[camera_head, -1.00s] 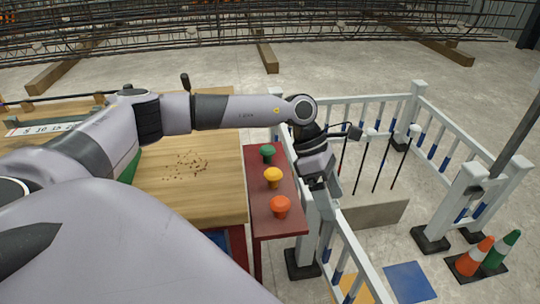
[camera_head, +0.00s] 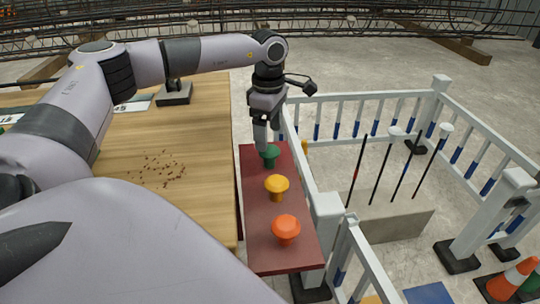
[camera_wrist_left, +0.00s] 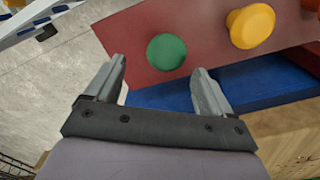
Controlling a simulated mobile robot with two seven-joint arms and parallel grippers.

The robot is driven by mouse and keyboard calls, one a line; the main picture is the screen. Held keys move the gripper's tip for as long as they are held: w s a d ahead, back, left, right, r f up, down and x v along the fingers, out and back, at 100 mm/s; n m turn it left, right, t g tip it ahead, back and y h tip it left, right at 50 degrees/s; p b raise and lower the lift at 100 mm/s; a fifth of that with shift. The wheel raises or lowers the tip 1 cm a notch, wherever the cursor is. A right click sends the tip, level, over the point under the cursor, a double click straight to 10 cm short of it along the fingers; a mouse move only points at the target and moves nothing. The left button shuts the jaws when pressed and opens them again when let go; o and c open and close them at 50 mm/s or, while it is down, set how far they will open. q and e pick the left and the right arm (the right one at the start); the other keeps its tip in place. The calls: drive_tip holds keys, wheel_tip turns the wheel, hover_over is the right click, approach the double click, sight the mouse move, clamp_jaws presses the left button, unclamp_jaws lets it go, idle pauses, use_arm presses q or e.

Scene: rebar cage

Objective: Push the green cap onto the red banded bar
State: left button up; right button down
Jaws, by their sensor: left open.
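The green cap (camera_head: 270,152) stands at the far end of a dark red shelf (camera_head: 262,218), and it also shows in the left wrist view (camera_wrist_left: 166,51). My left gripper (camera_head: 264,148) is pointing down right at the cap, partly hiding it. In the wrist view the open fingers (camera_wrist_left: 160,72) lie either side of the cap's line, with nothing between them. The red banded bar (camera_head: 355,174) is the leftmost of several thin dark upright bars inside the white fence; its top looks bare. My right gripper is not in view.
A yellow cap (camera_head: 276,186) and an orange cap (camera_head: 285,228) share the shelf. The white fence (camera_head: 325,215) runs between shelf and bars. Two other bars carry white caps (camera_head: 396,132). Traffic cones (camera_head: 513,278) stand at the lower right. A wooden table (camera_head: 190,200) adjoins the shelf.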

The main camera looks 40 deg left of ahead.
sight(268, 153)
use_arm(q)
drive_tip(key=f, duration=0.2)
drive_tip(key=f+b, duration=0.1)
drive_tip(key=f, duration=0.3)
drive_tip(key=shift+s+d+f, duration=0.15)
drive_tip(key=shift+s+f, duration=0.2)
drive_tip(key=shift+f, duration=0.05)
drive_tip(key=c, duration=1)
